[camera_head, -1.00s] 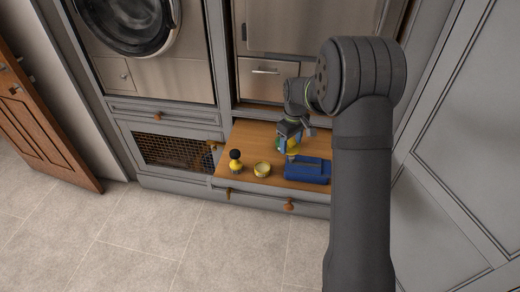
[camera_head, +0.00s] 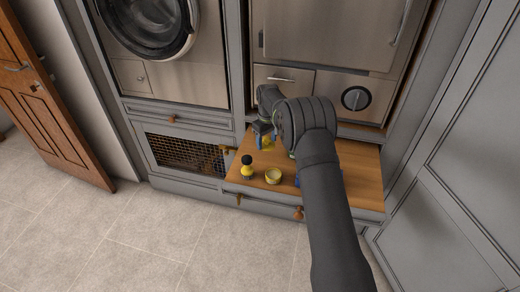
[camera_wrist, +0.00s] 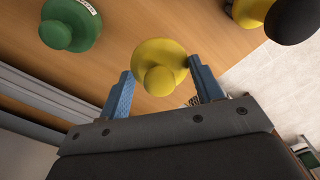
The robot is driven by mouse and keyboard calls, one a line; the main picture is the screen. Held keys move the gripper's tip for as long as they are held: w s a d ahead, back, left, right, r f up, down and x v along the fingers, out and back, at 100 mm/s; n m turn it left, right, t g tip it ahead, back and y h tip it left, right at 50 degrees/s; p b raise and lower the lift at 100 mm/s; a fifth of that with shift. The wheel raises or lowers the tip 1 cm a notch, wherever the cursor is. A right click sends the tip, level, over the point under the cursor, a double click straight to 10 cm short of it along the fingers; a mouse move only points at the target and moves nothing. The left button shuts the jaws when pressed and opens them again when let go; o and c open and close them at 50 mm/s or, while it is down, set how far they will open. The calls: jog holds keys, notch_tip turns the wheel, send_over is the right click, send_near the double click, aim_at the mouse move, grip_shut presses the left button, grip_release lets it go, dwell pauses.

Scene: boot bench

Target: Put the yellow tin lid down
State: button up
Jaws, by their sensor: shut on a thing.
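The yellow tin lid (camera_wrist: 160,52), a round disc with a knob, is between the two blue fingers of my gripper (camera_wrist: 160,72) in the wrist view. My gripper is shut on it. In the head view my gripper (camera_head: 266,140) is over the back left of the wooden bench top (camera_head: 362,180), with the lid (camera_head: 267,148) small beneath it. I cannot tell whether the lid touches the wood. A green lid with a knob (camera_wrist: 70,25) lies apart from it; in the head view my arm mostly hides the green lid.
A yellow tin (camera_head: 273,177) and a yellow-and-black knobbed thing (camera_head: 247,168) stand near the bench's front left. A blue object is mostly hidden behind my arm. A mesh-fronted compartment (camera_head: 180,155) is left of the bench. The bench's right side looks clear.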

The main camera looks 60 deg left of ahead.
aim_at(260, 155)
jog(key=shift+s+a+f, duration=0.85)
jog(key=shift+s+a, duration=0.05)
jog(key=shift+a, duration=0.2)
jog(key=shift+f, duration=2)
jog(key=o, duration=0.9)
jog(key=shift+f, duration=0.15)
jog(key=shift+o, duration=0.2)
notch_tip(260, 155, up, 12)
jog(key=shift+r, duration=0.15)
